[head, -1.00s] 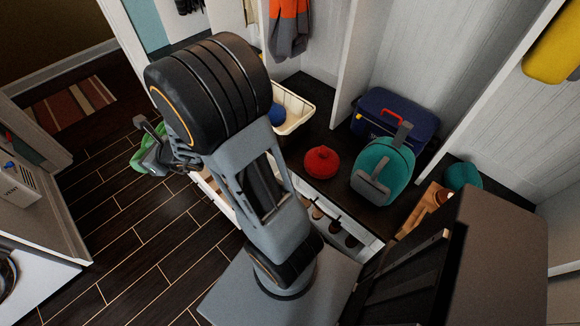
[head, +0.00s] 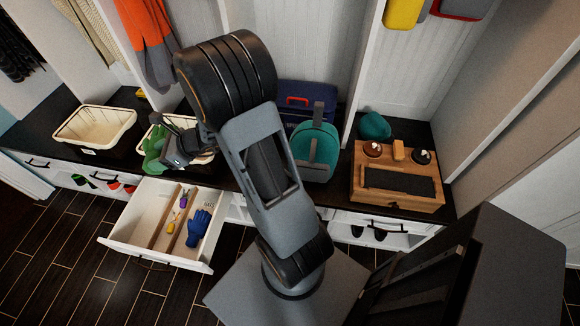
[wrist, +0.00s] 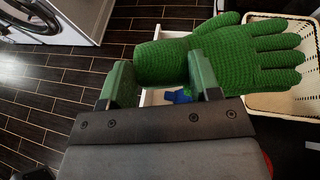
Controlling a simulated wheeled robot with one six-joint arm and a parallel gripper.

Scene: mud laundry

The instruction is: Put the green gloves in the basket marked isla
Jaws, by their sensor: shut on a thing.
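The green gloves (head: 153,150) are held in my gripper (head: 170,152), beside the front rim of a cream basket (head: 208,160) on the bench. In the wrist view the knitted green gloves (wrist: 225,55) lie across my gripper (wrist: 160,80), with the cuff between its jaws and the fingers pointing right, towards a basket (wrist: 287,110). Another cream basket (head: 120,120) stands further left on the bench. I cannot read the name on either basket. My arm hides part of the nearer basket.
An open drawer (head: 125,240) with a blue glove (head: 198,228) juts out below the baskets. A teal backpack (head: 316,155), a dark blue case (head: 300,95) and a wooden box (head: 398,190) stand on the bench to the right. The dark floor (head: 60,250) at lower left is clear.

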